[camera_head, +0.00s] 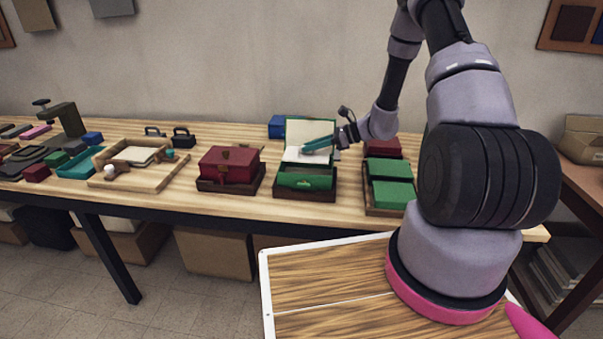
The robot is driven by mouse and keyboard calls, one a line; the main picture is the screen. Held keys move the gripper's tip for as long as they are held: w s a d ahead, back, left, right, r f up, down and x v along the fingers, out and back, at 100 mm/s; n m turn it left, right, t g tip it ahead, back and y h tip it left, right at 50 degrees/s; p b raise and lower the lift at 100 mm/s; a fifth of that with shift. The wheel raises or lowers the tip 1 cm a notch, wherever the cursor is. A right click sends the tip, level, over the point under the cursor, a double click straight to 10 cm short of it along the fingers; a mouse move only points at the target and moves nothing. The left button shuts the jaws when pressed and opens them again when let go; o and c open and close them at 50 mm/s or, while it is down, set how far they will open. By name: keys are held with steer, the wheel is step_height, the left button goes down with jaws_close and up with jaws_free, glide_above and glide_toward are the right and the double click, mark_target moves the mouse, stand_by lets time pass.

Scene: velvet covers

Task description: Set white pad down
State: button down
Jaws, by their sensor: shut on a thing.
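My gripper (312,147), with teal fingers, is shut on a white pad (295,156). The pad is over the open green box (306,181), whose lid (304,130) stands raised at the back with a pale inner face. The fingers cover part of the pad. From this view I cannot tell whether the pad touches the box's inside or hangs just above it. The green box sits in a dark, shallow tray (305,196).
A closed dark red box (230,166) stands to the left, and green boxes (390,192) in a tray to the right. A wooden tray (152,181) holding a pale sheet lies farther left. A blue box (277,126) is behind the green box.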

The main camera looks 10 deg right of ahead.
step_height(320, 180, down, 8)
steer(key=shift+f, duration=0.1)
stand_by(0.4)
steer(key=c, duration=0.8)
jaws_free()
steer(key=shift+f, duration=0.1)
